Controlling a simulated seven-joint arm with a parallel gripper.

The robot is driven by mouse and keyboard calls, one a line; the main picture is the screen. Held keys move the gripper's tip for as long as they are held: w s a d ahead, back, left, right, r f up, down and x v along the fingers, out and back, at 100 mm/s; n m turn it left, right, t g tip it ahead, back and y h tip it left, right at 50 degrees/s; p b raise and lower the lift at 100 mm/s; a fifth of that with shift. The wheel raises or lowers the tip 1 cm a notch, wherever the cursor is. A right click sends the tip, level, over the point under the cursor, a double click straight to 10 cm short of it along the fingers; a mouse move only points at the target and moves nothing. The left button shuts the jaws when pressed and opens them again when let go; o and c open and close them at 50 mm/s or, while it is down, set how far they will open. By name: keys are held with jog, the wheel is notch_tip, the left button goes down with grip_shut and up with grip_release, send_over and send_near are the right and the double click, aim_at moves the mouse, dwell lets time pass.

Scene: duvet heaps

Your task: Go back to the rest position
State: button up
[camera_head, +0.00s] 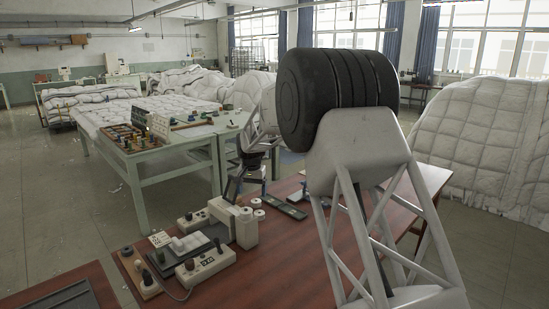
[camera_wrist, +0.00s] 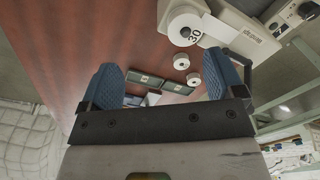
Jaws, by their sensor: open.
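My gripper (camera_wrist: 158,88) shows in the wrist view with its two blue padded fingers wide apart and nothing between them. It is above the red-brown table (camera_wrist: 70,50), which also shows in the head view (camera_head: 290,255). In the head view my arm rises from the right front and bends over toward the table's far part. My gripper's fingertips are hard to make out there, partly hidden by my arm.
White and beige devices (camera_head: 205,262) and a tall beige box (camera_head: 243,228) stand on the table's left part. Small white rolls (camera_head: 257,206) lie beside a dark flat tray (camera_head: 284,206). A green table (camera_head: 165,150) with boards stands behind. White duvet heaps (camera_head: 490,150) lie right and back.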

jog(key=s+d+r, duration=0.5)
jog(key=s+d, duration=0.1)
jog(key=s, duration=0.4)
jog(key=s+d+r+n+t, duration=0.1)
jog(key=s+d+r, duration=0.5)
jog(key=s, duration=0.4)
jog(key=s+d+r, duration=0.4)
jog(key=s+d, duration=0.3)
jog(key=s, duration=0.2)
jog(key=s+d+f, duration=0.1)
jog(key=s+d, duration=0.2)
jog(key=s, duration=0.8)
jog(key=s+d+f+t, duration=0.1)
jog(key=s+d+f, duration=0.1)
jog(key=s, duration=0.9)
jog(key=s+d+f+n, duration=0.1)
jog(key=s+d, duration=0.3)
jog(key=s, duration=0.7)
jog(key=shift+s+f, duration=0.3)
jog(key=shift+f, duration=0.45)
jog(key=shift+c, duration=0.2)
